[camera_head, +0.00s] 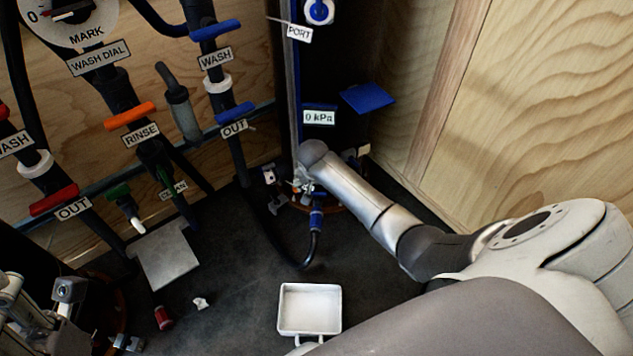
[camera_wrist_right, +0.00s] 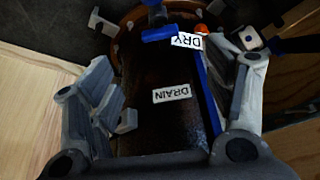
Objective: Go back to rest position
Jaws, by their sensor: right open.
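My right arm reaches in from the right in the head view. Its gripper (camera_head: 303,185) is down by the foot of the dark filter column at the back, small and partly hidden by the wrist. In the right wrist view the gripper (camera_wrist_right: 182,100) is open, its two fingers apart on either side of the dark column (camera_wrist_right: 160,125) labelled DRAIN and DRY. Nothing is held between the fingers. Silvery jointed parts (camera_head: 15,298) show at the lower left edge of the head view; I cannot tell whether they are my left gripper.
A white tray (camera_head: 310,288) lies on the dark floor (camera_head: 235,270). A red cylinder (camera_head: 163,317) and a small white scrap (camera_head: 201,303) lie nearby. Pipes with coloured handles, such as the orange RINSE one (camera_head: 130,115), line the left. A wooden wall (camera_head: 540,100) stands at right.

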